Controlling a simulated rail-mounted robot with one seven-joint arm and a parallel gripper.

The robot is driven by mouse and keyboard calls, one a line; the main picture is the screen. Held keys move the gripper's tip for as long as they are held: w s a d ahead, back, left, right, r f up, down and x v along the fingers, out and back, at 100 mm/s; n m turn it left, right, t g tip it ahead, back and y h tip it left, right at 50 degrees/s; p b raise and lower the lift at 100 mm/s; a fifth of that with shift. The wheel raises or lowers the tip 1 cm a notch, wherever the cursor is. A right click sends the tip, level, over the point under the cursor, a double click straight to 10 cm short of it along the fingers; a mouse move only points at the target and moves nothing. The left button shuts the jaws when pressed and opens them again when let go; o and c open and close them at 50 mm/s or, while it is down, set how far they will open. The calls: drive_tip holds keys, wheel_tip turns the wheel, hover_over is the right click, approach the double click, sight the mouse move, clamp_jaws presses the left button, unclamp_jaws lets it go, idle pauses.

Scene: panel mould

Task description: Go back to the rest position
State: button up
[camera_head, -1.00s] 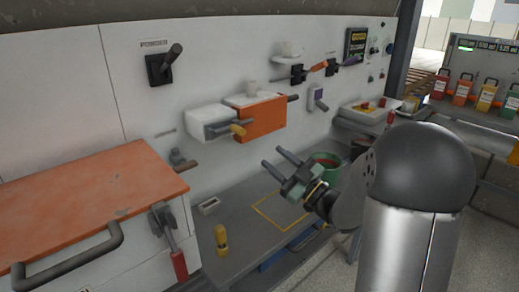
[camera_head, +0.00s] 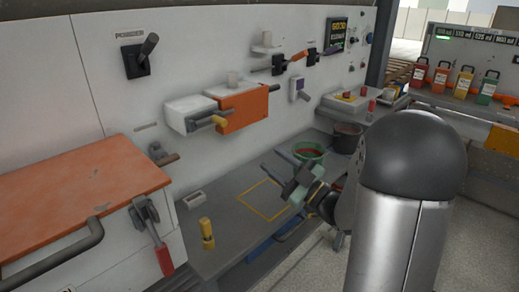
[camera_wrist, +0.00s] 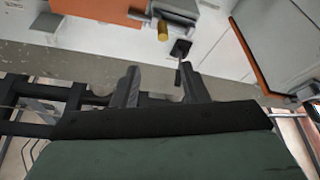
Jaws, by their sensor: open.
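My gripper (camera_head: 270,160) is open and empty in the head view, its two dark fingers apart and pointing left toward the wall panel. It is in front of the grey bench (camera_head: 222,225), with its wrist near the green bucket (camera_head: 310,153). In the wrist view my gripper (camera_wrist: 158,70) shows two separated fingers with nothing between them. I cannot tell the exact distance from the fingers to the bench.
A white-and-orange box (camera_head: 243,110) juts from the panel. An orange-topped cabinet (camera_head: 75,190) stands at left, beside a red-handled lever (camera_head: 160,255). A yellow-handled piece (camera_head: 207,234) stands on the bench. A dark bucket (camera_head: 347,138) is further back. Floor shows at lower right.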

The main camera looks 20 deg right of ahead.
drive_tip(key=s+a+f+m+g+h+p, duration=0.1)
drive_tip(key=s+a+m+g+h+p, duration=0.2)
drive_tip(key=s, duration=0.9)
drive_tip(key=s+a+f+m+g+h+p, duration=0.1)
drive_tip(key=s+a+m+g+h+p, duration=0.3)
drive_tip(key=s+m+g+h+p, duration=0.5)
drive_tip(key=s+g+h, duration=0.1)
drive_tip(key=s+g, duration=0.3)
drive_tip(key=g, duration=0.1)
drive_tip(key=shift+f, duration=0.35)
